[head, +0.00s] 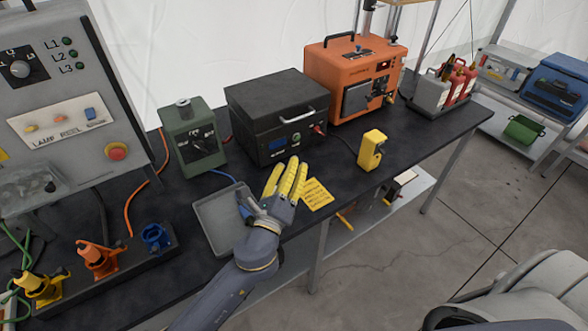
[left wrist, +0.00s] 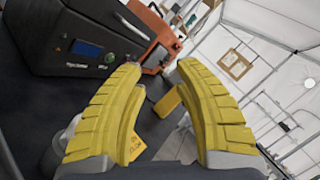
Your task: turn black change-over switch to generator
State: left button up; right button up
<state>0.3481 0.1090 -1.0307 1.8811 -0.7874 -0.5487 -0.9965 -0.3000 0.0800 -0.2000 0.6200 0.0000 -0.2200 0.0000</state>
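The lettering around the handle is too small to read surely. My left gripper (head: 287,172) is over the bench in front of the power unit, right of the switch and apart from it. In the left wrist view its yellow fingers (left wrist: 162,70) are spread with nothing between them. The switch is not visible there. My right gripper is not in view.
The dark power unit (head: 277,112) and orange generator-like box (head: 352,79) stand behind. The lamp reel panel (head: 60,90) stands left; sockets (head: 100,258) are in front.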

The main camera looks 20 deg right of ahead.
pick_arm(q)
jog(key=shift+s+d+r+h, duration=0.1)
jog(key=shift+s+d+h, duration=0.15)
jog(key=shift+h, duration=0.05)
